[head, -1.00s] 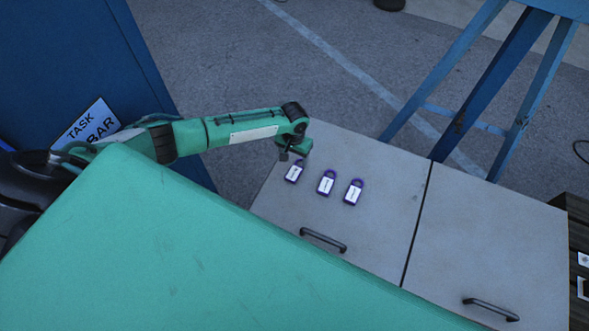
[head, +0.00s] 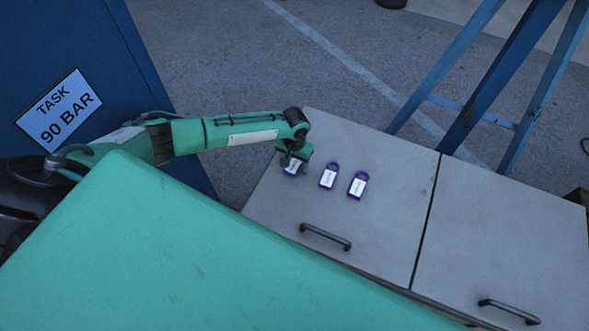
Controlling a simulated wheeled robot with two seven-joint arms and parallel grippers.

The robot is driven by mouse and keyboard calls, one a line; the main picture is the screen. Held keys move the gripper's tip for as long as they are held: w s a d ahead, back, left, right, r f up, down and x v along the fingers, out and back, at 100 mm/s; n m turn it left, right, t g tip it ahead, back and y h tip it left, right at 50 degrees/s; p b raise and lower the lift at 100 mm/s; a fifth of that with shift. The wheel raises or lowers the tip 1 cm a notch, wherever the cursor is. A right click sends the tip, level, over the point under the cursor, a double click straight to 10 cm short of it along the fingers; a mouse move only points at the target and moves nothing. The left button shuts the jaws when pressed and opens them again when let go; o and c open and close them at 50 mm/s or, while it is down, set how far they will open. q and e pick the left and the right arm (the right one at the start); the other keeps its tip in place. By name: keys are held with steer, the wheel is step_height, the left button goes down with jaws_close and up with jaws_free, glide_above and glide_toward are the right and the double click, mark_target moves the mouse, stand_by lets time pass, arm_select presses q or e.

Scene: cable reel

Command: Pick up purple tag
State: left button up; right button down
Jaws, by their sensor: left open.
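Three purple tags with white labels lie in a row on the grey cabinet top. The left tag (head: 291,170) is partly hidden under my left gripper (head: 292,162). The middle tag (head: 328,176) and the right tag (head: 358,185) lie in the open to the right of the gripper. My left gripper is open and points down at the left tag; I cannot tell whether its fingers touch it. My right gripper is not in view.
The grey cabinet (head: 390,215) has two dark handles (head: 325,236) and a dark seam between its halves. A blue panel with a "TASK 90 BAR" sign (head: 59,110) stands at left. A blue stand (head: 500,75) rises behind the cabinet. The cabinet top's right half is clear.

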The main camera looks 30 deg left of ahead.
arm_select(q)
steer(key=c, duration=1.1)
steer(key=shift+o, duration=0.2)
